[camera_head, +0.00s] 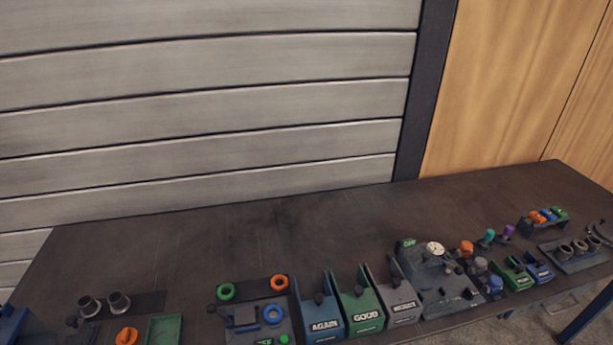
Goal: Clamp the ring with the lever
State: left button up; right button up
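A dark fixture plate (257,327) stands at the front, left of the middle, with a grey block (244,317) on it. Two dark flanged pipe pieces (119,303) stand at the left. Another orange ring (127,336) lies in front of them, partly cut off. Neither gripper is in view.
Blue (322,318), green (361,311) and grey bins stand right of the plate. A grey device with a white dial (435,248) and several coloured knobs follow. A fixture with dark pipes (580,250) is at the far right. The table's back half (300,220) is clear.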

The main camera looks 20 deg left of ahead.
aim_at(211, 308)
jog(key=u, duration=1.55)
jog(key=i+j+u, duration=0.1)
jog(key=i, duration=0.2)
